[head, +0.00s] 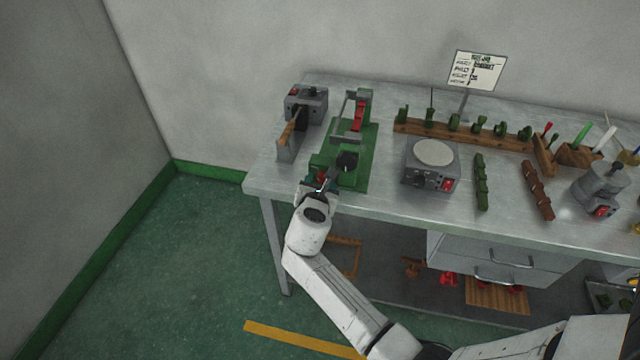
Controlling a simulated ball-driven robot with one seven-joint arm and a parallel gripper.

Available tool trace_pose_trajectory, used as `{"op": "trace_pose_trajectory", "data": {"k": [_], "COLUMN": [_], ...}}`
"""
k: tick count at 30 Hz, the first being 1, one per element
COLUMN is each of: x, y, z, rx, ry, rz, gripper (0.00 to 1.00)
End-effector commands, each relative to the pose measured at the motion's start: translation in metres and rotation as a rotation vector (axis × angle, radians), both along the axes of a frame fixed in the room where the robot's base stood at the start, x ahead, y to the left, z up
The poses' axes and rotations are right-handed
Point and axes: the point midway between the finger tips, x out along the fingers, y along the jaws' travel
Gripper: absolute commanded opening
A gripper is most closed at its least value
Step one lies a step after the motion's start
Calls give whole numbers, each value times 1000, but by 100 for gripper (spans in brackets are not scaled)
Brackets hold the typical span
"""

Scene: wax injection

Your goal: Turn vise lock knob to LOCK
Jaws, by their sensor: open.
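The green vise fixture (357,178) stands on the left part of the metal workbench, with a grey upright frame and a red part at its back. My gripper (327,184) is at the front left of the fixture, just left of and below the dark knob in the picture. It is open, and I see nothing held in it. A small red part (320,175) shows beside the gripper. The fingertips are small and partly hidden against the fixture; I cannot tell whether they touch anything. Lock markings are not readable.
A grey machine with a wooden-handled lever (288,131) stands left of the vise. A grey hot-plate unit (429,180) stands to its right. A wooden rack (460,133) with green pieces runs along the back.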

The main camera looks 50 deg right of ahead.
Motion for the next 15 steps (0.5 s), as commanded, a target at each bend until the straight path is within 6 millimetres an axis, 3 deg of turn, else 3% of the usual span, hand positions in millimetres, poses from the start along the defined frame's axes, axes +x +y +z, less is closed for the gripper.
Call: {"op": "trace_pose_trajectory", "data": {"k": [4,15], "x": [0,0], "y": [0,0], "z": [0,0], "rx": [0,0], "ry": [0,0], "rz": [0,0], "gripper": [55,20]}}
